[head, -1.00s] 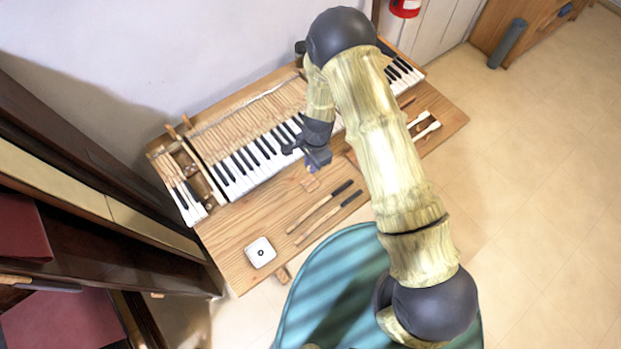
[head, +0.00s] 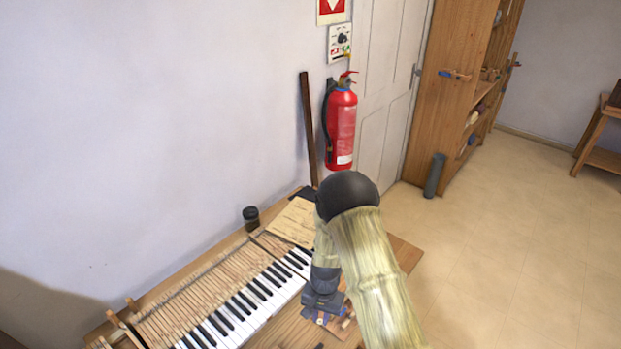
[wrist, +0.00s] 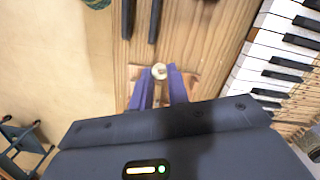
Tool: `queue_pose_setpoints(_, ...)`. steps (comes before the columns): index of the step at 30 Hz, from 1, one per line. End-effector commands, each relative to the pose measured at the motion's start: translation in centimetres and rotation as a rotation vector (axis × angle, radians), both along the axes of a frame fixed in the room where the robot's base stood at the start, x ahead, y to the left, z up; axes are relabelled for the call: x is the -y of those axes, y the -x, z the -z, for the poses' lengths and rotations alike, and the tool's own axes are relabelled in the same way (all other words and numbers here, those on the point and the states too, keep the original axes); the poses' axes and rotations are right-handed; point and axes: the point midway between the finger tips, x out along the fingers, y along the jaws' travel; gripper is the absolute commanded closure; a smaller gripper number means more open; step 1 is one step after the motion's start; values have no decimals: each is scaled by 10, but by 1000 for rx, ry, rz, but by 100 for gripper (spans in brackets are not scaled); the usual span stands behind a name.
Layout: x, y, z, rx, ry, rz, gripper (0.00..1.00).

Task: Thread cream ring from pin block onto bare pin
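In the wrist view, a small cream ring (wrist: 159,72) sits on top of a pin or just at it, above a small tan wooden block (wrist: 192,84). My gripper (wrist: 160,70) has blue-purple fingers that stand on either side of the ring, very close to it. I cannot tell whether they touch it. In the head view my gripper (head: 322,318) is low over the bench, partly hidden by my own arm.
Piano keys (head: 240,310) run along the wooden bench (head: 402,252), beside my gripper. Two dark-handled tools (wrist: 154,20) lie on the bench near the block in the wrist view. A dark jar (head: 251,218) stands behind the keys, and a fire extinguisher (head: 341,125) hangs on the wall.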

Motion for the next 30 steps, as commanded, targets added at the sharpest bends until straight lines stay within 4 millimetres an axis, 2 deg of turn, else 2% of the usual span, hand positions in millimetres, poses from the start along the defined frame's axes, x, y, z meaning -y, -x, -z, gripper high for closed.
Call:
queue_pose_setpoints(1,22,-6,5,2,0,-38,88)
queue_pose_setpoints(6,86,-14,5,-1,7,-207,88)
queue_pose_setpoints(10,115,-14,3,-7,11,-292,88)
queue_pose_setpoints(14,125,-14,2,-9,13,-324,88)
queue_pose_setpoints(30,125,-14,2,-9,13,-323,88)
